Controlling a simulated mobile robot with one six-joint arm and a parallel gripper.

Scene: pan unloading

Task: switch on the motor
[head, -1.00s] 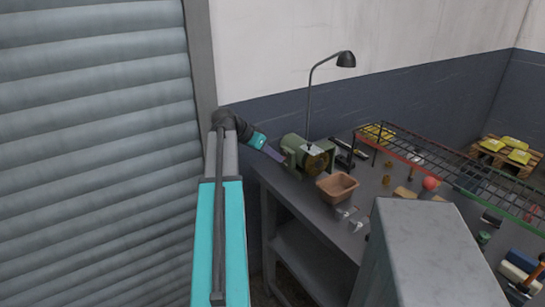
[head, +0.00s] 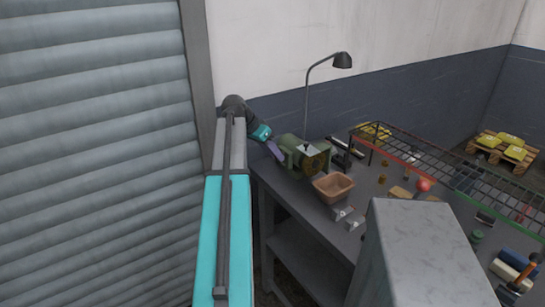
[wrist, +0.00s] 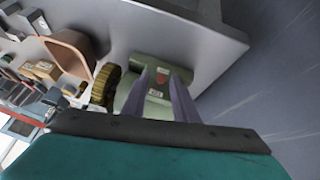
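The motor is a green machine (head: 291,143) with a brass-coloured wheel on its right side, standing at the left end of the grey workbench. In the wrist view the motor (wrist: 150,61) lies just beyond my fingertips, with its brass wheel (wrist: 105,86) to their left. A small red mark (wrist: 161,73) and a pale label (wrist: 155,93) show on its face between my fingers. My gripper (head: 278,155) is at the motor's left end. In the wrist view its two purple fingers (wrist: 166,76) are apart, with nothing held between them. I cannot tell whether they touch the motor.
A brown bin (head: 333,187) stands right of the motor on the workbench (head: 290,205). A desk lamp (head: 342,61) rises behind the motor. A wire rack (head: 430,160) and several small tools crowd the right side. A roller shutter (head: 95,150) is close on the left.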

